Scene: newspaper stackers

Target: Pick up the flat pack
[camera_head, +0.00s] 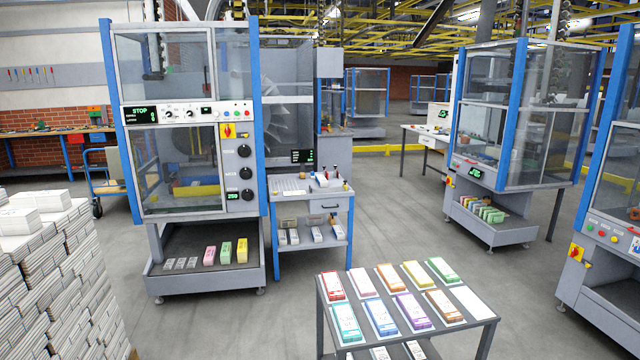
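A small grey table (492,319) stands at the front, with two rows of packs on its top. The far row has a red pack (332,286), a pink pack (362,283), an orange pack (389,277), a yellow pack (417,274) and a green pack (441,269). The near row has a teal pack (347,323), a blue pack (380,317), a purple pack (412,310) and a brown pack (444,306). A flat white rectangle (472,302) lies at its right end; I cannot tell whether it is a thin pack or a bare sheet. My gripper is out of view.
Tall paper stacks (55,280) stand at the left. A blue-framed machine (180,130) and a side bench (345,212) stand behind the table. More machines (520,130) stand at the right. Grey floor (430,220) is clear between them.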

